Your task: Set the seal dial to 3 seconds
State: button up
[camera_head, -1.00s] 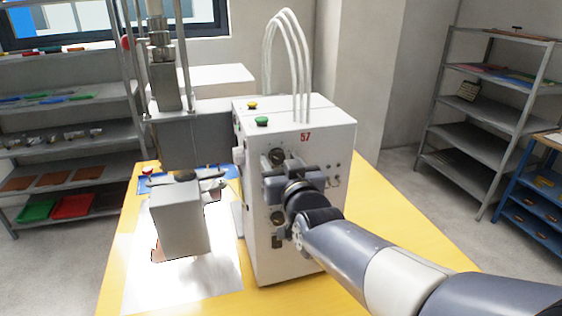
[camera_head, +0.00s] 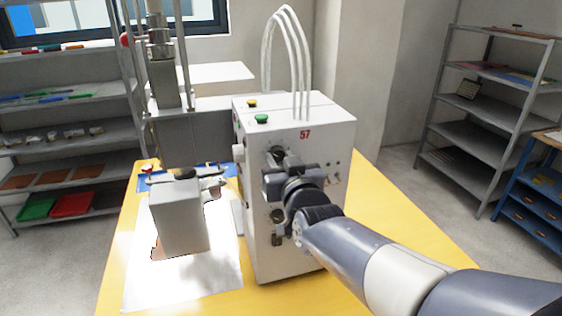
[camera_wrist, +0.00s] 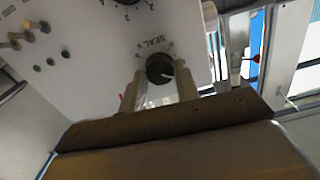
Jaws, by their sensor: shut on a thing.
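The seal dial (camera_wrist: 160,68) is a round black knob with a pale pointer mark, under the word SEAL in the wrist view. Small scale marks ring it, but I cannot read the numbers or tell the setting. My gripper (camera_wrist: 158,88) is shut on the dial, with one pale finger on each side of it. In the head view my gripper (camera_head: 280,160) is against the front panel of the white machine (camera_head: 300,118), marked 57, and hides much of the dial.
A second dial (camera_head: 277,215) is lower on the panel. Green (camera_head: 262,118) and yellow buttons top the machine. A grey block (camera_head: 178,218) stands over a bright sheet on the yellow table (camera_head: 385,225) at left. Shelves line both sides.

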jog(key=shift+f+m+b, duration=0.15)
jog(key=shift+m+b, duration=0.15)
jog(key=shift+b, duration=0.25)
jog(key=m+b, duration=0.2)
jog(key=b, duration=0.1)
jog(key=shift+f, duration=0.15)
jog(key=m+b, duration=0.3)
jog(key=b, duration=0.1)
jog(key=shift+m, duration=0.3)
jog(key=m+b, duration=0.2)
jog(key=m, duration=0.2)
jog(key=shift+r, duration=0.2)
jog(key=shift+m+b, duration=0.75)
jog(key=shift+m, duration=2.05)
jog(key=o, duration=1)
jog(key=shift+r, duration=0.1)
jog(key=shift+c, duration=0.2)
jog(key=shift+s, duration=0.1)
